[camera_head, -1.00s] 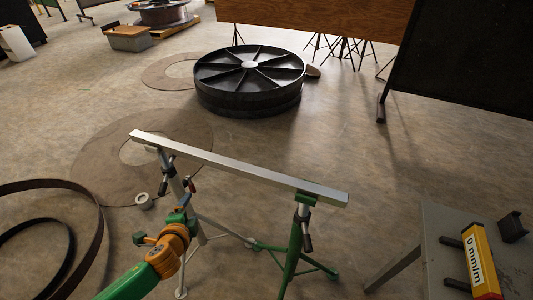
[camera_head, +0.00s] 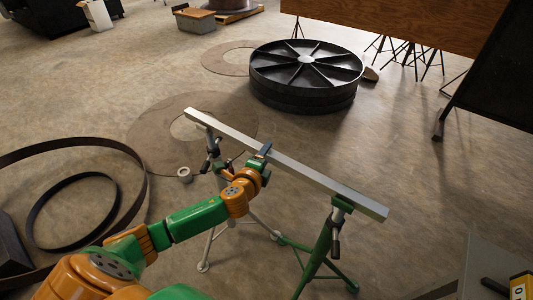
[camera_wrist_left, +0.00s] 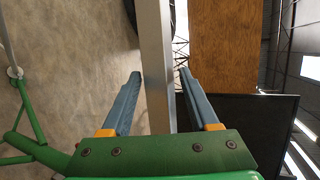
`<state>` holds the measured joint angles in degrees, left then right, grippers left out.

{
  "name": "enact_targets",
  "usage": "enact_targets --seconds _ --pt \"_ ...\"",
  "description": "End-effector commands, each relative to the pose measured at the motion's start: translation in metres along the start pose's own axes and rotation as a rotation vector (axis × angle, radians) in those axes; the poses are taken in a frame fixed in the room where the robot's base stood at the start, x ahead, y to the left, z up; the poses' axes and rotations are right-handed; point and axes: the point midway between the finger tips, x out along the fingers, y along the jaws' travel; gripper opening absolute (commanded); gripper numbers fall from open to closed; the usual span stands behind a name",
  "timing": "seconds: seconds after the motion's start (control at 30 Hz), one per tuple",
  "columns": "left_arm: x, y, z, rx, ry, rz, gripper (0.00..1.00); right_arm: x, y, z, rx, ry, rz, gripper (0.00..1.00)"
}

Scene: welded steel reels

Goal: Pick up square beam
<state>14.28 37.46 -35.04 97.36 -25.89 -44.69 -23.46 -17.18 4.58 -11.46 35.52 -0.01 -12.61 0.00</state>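The square beam (camera_head: 310,175), a long pale metal bar, lies across two stands, a grey one (camera_head: 214,158) at its far left end and a green one (camera_head: 322,250) at its near right end. My left gripper (camera_head: 265,151) is at the beam, left of its middle. In the left wrist view the beam (camera_wrist_left: 156,50) runs between the two blue fingers of the open gripper (camera_wrist_left: 161,76), with small gaps visible beside it. The exact depth of the fingers around the beam is hard to tell. My right gripper is not in view.
A dark spoked reel (camera_head: 306,75) stands on the floor behind the beam. Large steel rings (camera_head: 130,172) are at the left, and a roll of tape (camera_head: 184,174) lies near the grey stand. A grey table (camera_head: 490,262) is at the lower right. Open floor lies right of the beam.

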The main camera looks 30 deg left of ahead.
Motion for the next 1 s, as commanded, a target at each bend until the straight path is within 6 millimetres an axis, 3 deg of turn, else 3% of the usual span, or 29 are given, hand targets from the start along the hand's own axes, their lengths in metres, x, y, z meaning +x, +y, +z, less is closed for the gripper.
enact_targets --seconds 0.03,0.2,1.0 --pt "-0.0001 0.0000 0.0001 0.000 0.000 0.000 0.45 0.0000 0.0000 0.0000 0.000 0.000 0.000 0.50" --pt "-0.0001 -0.0001 0.0001 0.000 0.000 0.000 0.00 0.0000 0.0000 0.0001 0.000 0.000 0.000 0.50" --pt "-0.0004 0.0045 -0.0002 0.000 0.000 0.010 0.00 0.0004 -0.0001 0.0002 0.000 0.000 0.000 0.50"
